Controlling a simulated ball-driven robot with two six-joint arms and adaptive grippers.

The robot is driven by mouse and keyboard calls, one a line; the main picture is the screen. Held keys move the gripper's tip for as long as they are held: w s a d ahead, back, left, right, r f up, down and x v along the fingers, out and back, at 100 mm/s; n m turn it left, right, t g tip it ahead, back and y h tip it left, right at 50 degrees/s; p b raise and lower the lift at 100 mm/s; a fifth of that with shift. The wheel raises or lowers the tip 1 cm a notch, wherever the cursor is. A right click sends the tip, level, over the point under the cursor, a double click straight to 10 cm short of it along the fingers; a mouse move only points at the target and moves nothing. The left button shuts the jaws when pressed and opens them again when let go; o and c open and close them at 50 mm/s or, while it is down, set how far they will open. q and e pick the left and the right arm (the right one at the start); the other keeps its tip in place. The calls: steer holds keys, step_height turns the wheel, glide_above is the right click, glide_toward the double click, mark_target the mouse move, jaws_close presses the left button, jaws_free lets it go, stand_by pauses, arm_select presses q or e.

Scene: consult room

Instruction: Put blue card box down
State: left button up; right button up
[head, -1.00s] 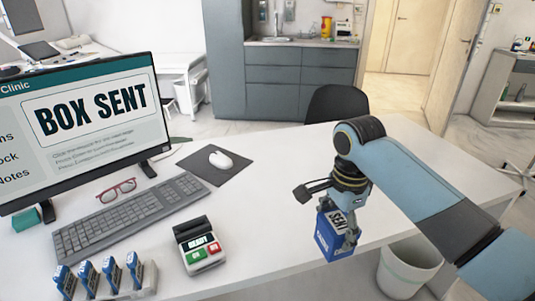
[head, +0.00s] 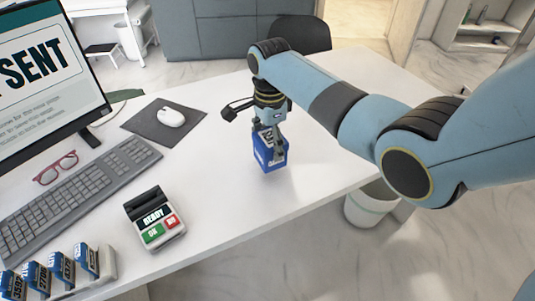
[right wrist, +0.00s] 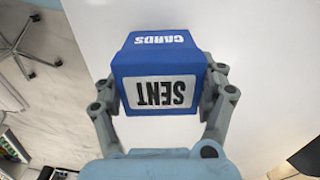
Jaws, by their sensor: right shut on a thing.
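The blue card box (head: 270,157) is over the white desk, right of the card terminal, in the head view. My right gripper (head: 268,135) is above it, pointing down, with its fingers on two opposite sides of the box. In the right wrist view the box (right wrist: 160,62) sits between both fingers of the gripper (right wrist: 163,95). It shows a white "SENT" label and the word "CARDS". I cannot tell whether its underside touches the desk. My left gripper is not in view.
The white desk (head: 225,200) is clear around the box. A terminal (head: 155,218) reading "READY", a keyboard (head: 75,195), a mouse (head: 170,117) on a dark mat and a monitor (head: 45,90) are to the left. A white bin (head: 370,205) stands beyond the desk's edge.

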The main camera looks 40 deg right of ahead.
steer(key=shift+w+a+f, duration=0.1)
steer(key=shift+f, duration=0.7)
step_height(320, 180, down, 2)
steer(key=shift+f+b, duration=0.15)
steer(key=shift+b, duration=0.15)
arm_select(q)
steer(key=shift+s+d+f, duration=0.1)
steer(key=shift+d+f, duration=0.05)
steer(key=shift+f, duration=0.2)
arm_select(e)
steer(key=shift+f, duration=0.1)
steer(key=o, duration=1.4)
steer(key=shift+f, duration=0.1)
steer(key=shift+r, duration=0.2)
step_height(320, 180, up, 12)
steer(key=shift+f+p, duration=0.1)
steer(key=shift+p, duration=0.75)
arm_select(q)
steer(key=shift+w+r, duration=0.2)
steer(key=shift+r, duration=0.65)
